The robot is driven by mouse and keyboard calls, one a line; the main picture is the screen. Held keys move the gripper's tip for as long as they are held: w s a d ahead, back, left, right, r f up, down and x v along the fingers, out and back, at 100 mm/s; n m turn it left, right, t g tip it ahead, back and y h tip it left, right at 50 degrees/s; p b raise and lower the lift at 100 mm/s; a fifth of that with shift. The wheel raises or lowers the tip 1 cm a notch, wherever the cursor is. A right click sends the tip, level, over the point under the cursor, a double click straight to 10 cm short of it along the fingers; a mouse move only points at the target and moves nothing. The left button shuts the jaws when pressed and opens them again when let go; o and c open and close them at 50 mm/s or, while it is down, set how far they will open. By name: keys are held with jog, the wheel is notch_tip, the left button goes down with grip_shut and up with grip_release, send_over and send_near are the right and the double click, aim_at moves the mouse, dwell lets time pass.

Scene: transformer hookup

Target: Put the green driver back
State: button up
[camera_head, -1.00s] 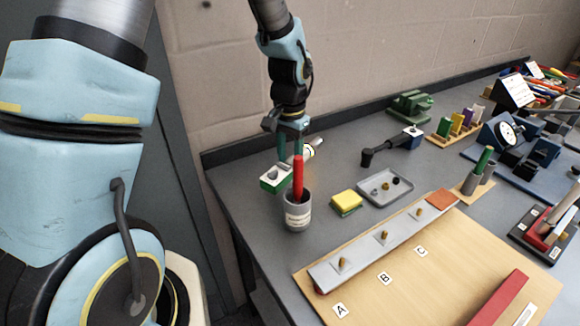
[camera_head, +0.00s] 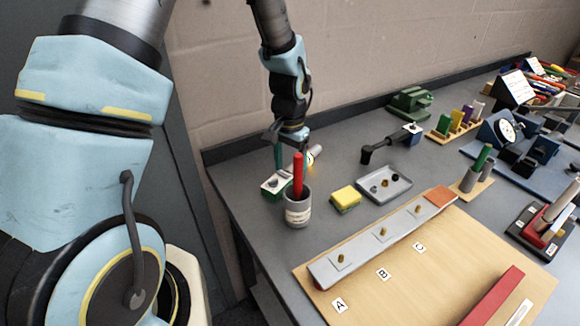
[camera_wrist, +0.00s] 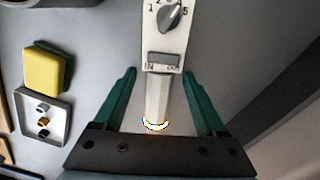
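A green rod-like handle (camera_head: 482,158), which looks like the green driver, stands upright in a grey cup of the two-cup wooden stand (camera_head: 468,190) at right. A red-handled driver (camera_head: 298,172) stands in the labelled grey pot (camera_head: 298,212) at the near left. My gripper (camera_wrist: 160,72) is open, far from the green handle. In the head view my gripper (camera_head: 289,155) is behind the red driver, near the white-topped dial box (camera_head: 272,186). The wrist view shows a pale shaft with a glowing end (camera_wrist: 158,105) between the spread fingers; I cannot tell if they touch it.
A yellow sponge-like block (camera_head: 345,198) and a grey tray (camera_head: 385,184) with small parts lie right of the pot. A wooden board (camera_head: 440,250) with a grey rail covers the front. A dark handled tool (camera_head: 390,143) and block racks stand behind. Grey table shows between them.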

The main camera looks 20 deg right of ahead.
aim_at(290, 169)
notch_tip(290, 169, up, 12)
jog(key=b, duration=0.4)
jog(key=s+a+f+n, duration=0.1)
jog(key=a+n, duration=0.4)
jog(key=a, duration=0.9)
jog(key=s+a+f+n+t, duration=0.1)
jog(key=a+n, duration=0.4)
jog(key=a, duration=0.9)
jog(key=shift+s+f+t, duration=0.2)
jog(key=shift+s+t, duration=0.1)
